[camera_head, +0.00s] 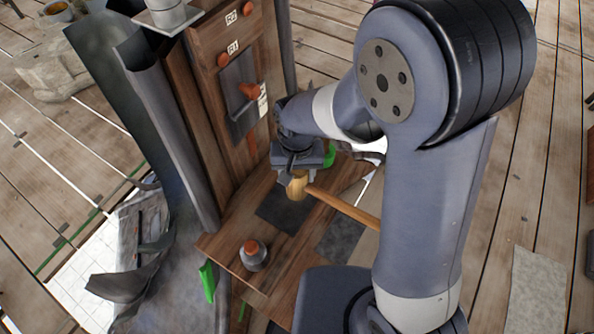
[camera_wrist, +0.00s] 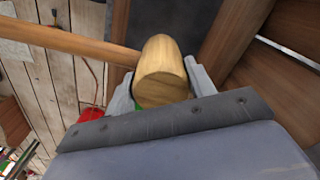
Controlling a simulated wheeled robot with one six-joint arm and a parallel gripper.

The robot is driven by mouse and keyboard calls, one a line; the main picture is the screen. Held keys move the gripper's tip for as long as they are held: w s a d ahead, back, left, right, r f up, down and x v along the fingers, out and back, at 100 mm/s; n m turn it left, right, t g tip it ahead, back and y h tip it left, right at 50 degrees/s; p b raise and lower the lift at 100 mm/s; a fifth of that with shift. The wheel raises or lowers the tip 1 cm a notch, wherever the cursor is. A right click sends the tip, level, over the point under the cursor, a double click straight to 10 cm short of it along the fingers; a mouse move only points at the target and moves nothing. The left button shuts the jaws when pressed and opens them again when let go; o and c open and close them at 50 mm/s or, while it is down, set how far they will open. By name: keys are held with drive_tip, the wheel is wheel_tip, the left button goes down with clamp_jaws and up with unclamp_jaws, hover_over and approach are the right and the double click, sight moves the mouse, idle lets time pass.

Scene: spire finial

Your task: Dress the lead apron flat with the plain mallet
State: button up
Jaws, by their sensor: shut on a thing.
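The plain mallet has a pale wooden barrel head (camera_head: 297,187) and a long brown handle (camera_head: 345,208) running to the lower right, partly behind my arm. In the wrist view the mallet head (camera_wrist: 160,80) sits between the two fingers, with the handle (camera_wrist: 65,40) pointing left. My gripper (camera_head: 296,176) is shut on the head, over the wooden bench. Grey sheet metal (camera_head: 165,295) lies at the lower left, with a curled, raised lip (camera_head: 130,282); it may be the lead apron. I cannot tell for certain.
The wooden bench (camera_head: 228,242) carries two dark grey squares (camera_head: 283,212) (camera_head: 341,241) and a small orange-topped pot (camera_head: 253,256). An upright panel (camera_head: 205,65) with orange knobs stands behind. Tall curved grey sheets (camera_head: 165,120) rise at its left. A green clip (camera_head: 208,280) is below.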

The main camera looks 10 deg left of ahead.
drive_tip(key=shift+r, duration=0.15)
wheel_tip(320, 180, up, 4)
drive_tip(key=p, duration=0.3)
drive_tip(key=shift+r, duration=0.15)
drive_tip(key=shift+f, duration=0.2)
wheel_tip(320, 180, down, 5)
drive_tip(key=b, duration=0.3)
drive_tip(key=shift+r+b, duration=0.2)
drive_tip(key=shift+b, duration=0.2)
drive_tip(key=shift+r, duration=0.25)
drive_tip(key=shift+c, duration=0.7)
drive_tip(key=shift+r+p, duration=0.1)
drive_tip(key=shift+p, duration=0.2)
